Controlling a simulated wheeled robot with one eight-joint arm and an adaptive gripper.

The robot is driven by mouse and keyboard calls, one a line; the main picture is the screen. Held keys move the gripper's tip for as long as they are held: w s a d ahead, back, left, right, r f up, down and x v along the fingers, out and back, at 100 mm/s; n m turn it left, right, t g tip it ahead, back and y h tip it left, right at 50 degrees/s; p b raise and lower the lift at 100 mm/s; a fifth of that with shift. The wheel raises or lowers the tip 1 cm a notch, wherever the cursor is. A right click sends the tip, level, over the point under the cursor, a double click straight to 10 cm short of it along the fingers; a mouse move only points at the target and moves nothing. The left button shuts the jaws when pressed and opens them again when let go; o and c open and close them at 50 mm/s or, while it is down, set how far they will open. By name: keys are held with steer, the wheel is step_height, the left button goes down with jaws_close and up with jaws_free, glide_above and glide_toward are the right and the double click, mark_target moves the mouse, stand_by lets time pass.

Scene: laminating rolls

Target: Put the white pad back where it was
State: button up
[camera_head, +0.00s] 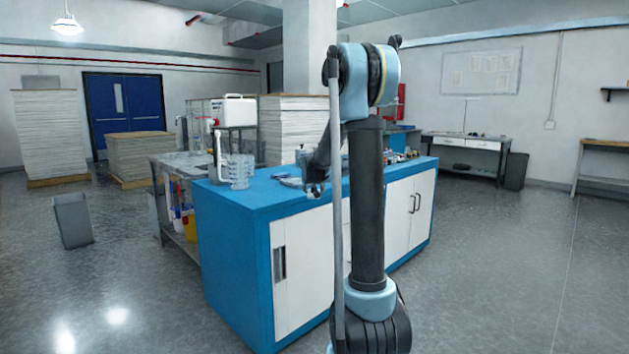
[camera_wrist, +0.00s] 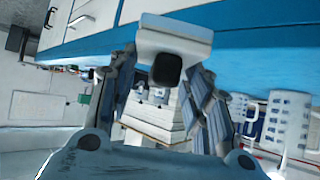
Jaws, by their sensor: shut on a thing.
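My gripper (camera_head: 315,187) is low over the blue counter top in the head view, partly behind my own arm. In the wrist view its two fingers (camera_wrist: 172,66) are closed around a pale white block-like piece with a dark rounded patch, which I take to be the white pad (camera_wrist: 184,35). The pad spans between the fingertips, close to the blue counter (camera_wrist: 255,22). Whether it touches the counter I cannot tell. In the head view the pad is too small and hidden to make out.
A white container (camera_head: 234,110) and tall paper stacks (camera_head: 291,130) stand behind. Open floor lies to the right.

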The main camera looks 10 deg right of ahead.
steer(key=s+f, duration=0.5)
steer(key=f, duration=0.5)
steer(key=s+f+m+h, duration=0.1)
steer(key=s+f, duration=0.4)
steer(key=f, duration=0.6)
steer(key=shift+d, duration=0.35)
steer(key=shift+s+f, duration=0.1)
